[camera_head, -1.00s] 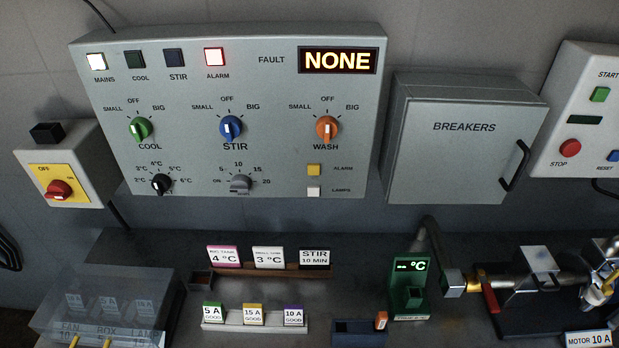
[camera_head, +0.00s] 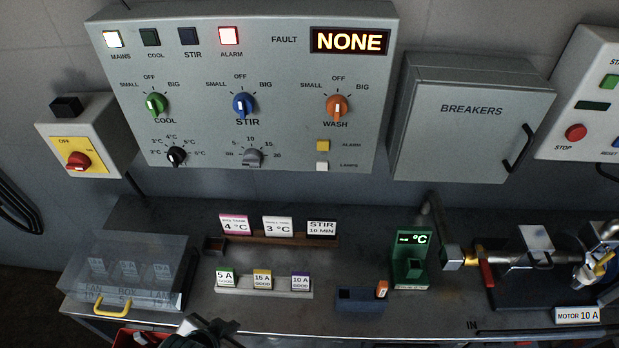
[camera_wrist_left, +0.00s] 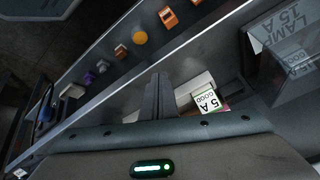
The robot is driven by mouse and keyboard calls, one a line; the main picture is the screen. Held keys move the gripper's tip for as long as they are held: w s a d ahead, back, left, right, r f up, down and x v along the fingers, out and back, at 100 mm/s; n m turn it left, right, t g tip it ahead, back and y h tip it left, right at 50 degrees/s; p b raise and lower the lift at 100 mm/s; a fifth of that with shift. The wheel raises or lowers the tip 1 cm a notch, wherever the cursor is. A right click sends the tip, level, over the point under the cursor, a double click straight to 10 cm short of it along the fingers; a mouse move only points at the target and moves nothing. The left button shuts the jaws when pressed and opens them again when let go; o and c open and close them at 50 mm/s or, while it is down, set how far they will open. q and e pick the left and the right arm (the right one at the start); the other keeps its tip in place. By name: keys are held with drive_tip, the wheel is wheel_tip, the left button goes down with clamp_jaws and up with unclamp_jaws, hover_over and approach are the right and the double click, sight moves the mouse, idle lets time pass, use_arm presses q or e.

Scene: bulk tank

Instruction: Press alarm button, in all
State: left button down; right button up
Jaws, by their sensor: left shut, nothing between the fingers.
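The grey control panel (camera_head: 290,80) fills the upper middle of the head view. The alarm lamp (camera_head: 229,35) in the top row is lit white with a red rim. The fault display (camera_head: 349,41) reads NONE. My left gripper shows as a dark shape at the bottom edge of the head view (camera_head: 203,334), well below the panel. In the left wrist view its fingers (camera_wrist_left: 158,97) are together and empty. My right gripper is not seen.
A clear cover box (camera_head: 130,268) stands at the bench's left. Fuse cards (camera_head: 262,280), a label rack (camera_head: 280,240) and a green thermometer stand (camera_head: 412,262) are on the bench below the panel. The breakers box (camera_head: 470,125) is right of the panel.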

sight(323, 145)
use_arm(q)
drive_tip(key=w+d+r+m+t, duration=0.1)
drive_tip(key=w+r+m, duration=0.1)
drive_tip(key=w, duration=0.1)
drive_tip(key=w+d+r+m+t+h, duration=0.1)
drive_tip(key=w+r+m, duration=0.1)
drive_tip(key=w, duration=0.1)
drive_tip(key=w+d+r+m+t, duration=0.1)
drive_tip(key=w+d+r, duration=0.1)
drive_tip(key=w, duration=0.1)
drive_tip(key=shift+w+d+m, duration=0.1)
drive_tip(key=shift+w+m, duration=0.05)
drive_tip(key=shift+m, duration=0.25)
drive_tip(key=w+d+r+m+t+h, duration=0.1)
drive_tip(key=w+d+r+m+h, duration=0.2)
drive_tip(key=r+m, duration=0.4)
drive_tip(key=w+d+r+m+t+h, duration=0.1)
drive_tip(key=w+d+r+m+h, duration=0.2)
drive_tip(key=d+r+m, duration=0.3)
drive_tip(key=w+d+r+m+t+h, duration=0.1)
drive_tip(key=w+d+r+m+h, duration=0.2)
drive_tip(key=r+m, duration=0.6)
drive_tip(key=shift+d+m+t+h, duration=0.4)
drive_tip(key=shift+d+m+h, duration=0.6)
drive_tip(key=shift+h, duration=0.3)
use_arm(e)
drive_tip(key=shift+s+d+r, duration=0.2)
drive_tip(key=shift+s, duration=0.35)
use_arm(q)
drive_tip(key=shift+w, duration=0.1)
